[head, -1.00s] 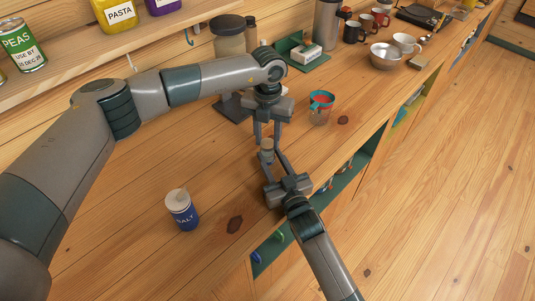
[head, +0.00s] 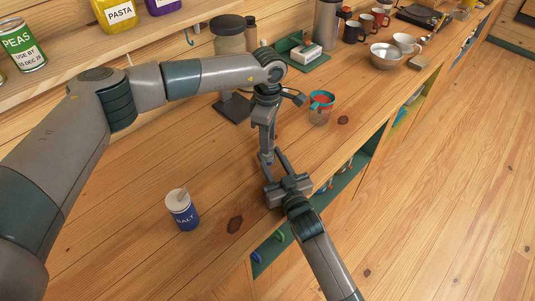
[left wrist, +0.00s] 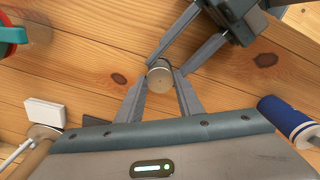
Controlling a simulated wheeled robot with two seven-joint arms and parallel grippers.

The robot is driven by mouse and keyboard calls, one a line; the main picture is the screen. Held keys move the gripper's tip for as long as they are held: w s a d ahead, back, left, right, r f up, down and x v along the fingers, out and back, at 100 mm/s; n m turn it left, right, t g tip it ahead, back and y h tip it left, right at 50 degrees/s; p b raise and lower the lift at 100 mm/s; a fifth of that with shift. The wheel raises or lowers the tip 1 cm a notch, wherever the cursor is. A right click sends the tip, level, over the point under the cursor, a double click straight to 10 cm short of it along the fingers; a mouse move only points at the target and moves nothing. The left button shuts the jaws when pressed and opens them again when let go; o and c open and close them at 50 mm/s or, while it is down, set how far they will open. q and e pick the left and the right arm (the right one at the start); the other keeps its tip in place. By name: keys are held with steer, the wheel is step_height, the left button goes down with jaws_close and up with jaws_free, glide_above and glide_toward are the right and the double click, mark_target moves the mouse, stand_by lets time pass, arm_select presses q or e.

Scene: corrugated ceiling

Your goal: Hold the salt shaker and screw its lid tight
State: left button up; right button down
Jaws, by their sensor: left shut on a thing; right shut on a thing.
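The salt shaker shows as a small piece with a round tan lid (left wrist: 160,80) in the left wrist view. In the head view it is almost hidden between my grippers. My left gripper (head: 266,151) comes down from above and is shut on the lid; its fingers show on either side of it. My right gripper (head: 271,161) comes from below right and is shut on the shaker's body, under the lid. The shaker is held above the counter's front part. How far the lid is screwed on cannot be seen.
A blue salt tin (head: 183,211) stands on the wooden counter (head: 130,190) at the left. A teal-rimmed cup (head: 321,106) stands right of my left gripper. A metal bowl (head: 385,56) and mugs are further back. The counter's front edge runs beneath my right arm.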

arm_select(q)
steer(key=m, duration=0.5)
steer(key=o, duration=1.2)
steer(key=shift+o, duration=0.2)
steer(key=shift+r, duration=0.1)
step_height(320, 180, up, 12)
arm_select(e)
steer(key=c, duration=1.1)
jaws_free()
steer(key=shift+s, duration=0.1)
